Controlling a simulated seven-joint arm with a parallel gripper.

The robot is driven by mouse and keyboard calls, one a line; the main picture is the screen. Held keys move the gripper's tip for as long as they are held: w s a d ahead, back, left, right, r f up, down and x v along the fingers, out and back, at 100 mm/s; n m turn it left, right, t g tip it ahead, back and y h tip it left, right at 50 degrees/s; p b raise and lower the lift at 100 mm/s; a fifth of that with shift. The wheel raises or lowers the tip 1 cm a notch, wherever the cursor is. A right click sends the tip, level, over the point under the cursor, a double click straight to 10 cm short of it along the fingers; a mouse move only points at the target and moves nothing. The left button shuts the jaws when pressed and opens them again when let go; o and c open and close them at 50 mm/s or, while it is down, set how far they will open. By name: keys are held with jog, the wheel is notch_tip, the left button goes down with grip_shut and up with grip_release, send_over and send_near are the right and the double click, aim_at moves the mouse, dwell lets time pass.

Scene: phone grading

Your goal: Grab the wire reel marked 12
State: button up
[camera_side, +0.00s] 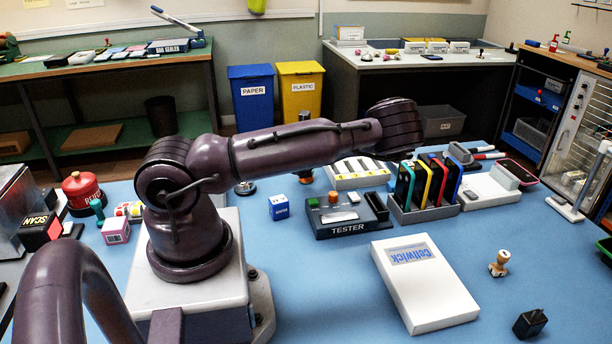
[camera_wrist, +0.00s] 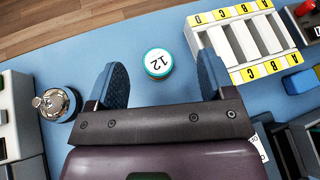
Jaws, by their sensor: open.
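The wire reel marked 12 (camera_wrist: 158,63) stands on the blue table in the wrist view, a small round thing with a white top and a teal rim. My gripper (camera_wrist: 161,79) is open, with one blue-padded finger on each side of the reel in the picture. The reel shows a little beyond the palm, between the fingers, with a gap to each. I cannot tell how far above it the fingers are. In the side view my arm reaches right over the table; its fingers and the reel cannot be made out there.
A white slotted tray with yellow letter labels (camera_wrist: 236,40) lies close to the right finger. A metal-topped bottle (camera_wrist: 55,103) stands left of the left finger. The side view shows the tester (camera_side: 345,217), a rack of phones (camera_side: 425,213) and a white Cellwick box (camera_side: 425,290).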

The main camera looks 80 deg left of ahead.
jog(key=f+m, duration=0.1)
jog(key=f, duration=0.1)
jog(key=a+f+m, duration=0.1)
jog(key=f, duration=0.1)
jog(key=shift+a+m+t+y, duration=0.1)
jog(key=shift+m+t+y, duration=0.2)
jog(key=shift+m, duration=0.1)
notch_tip(320, 180, down, 3)
jog(key=shift+s+r, duration=0.1)
jog(key=shift+x, duration=1.15)
jog(key=shift+a, duration=0.35)
jog(key=c, duration=0.9)
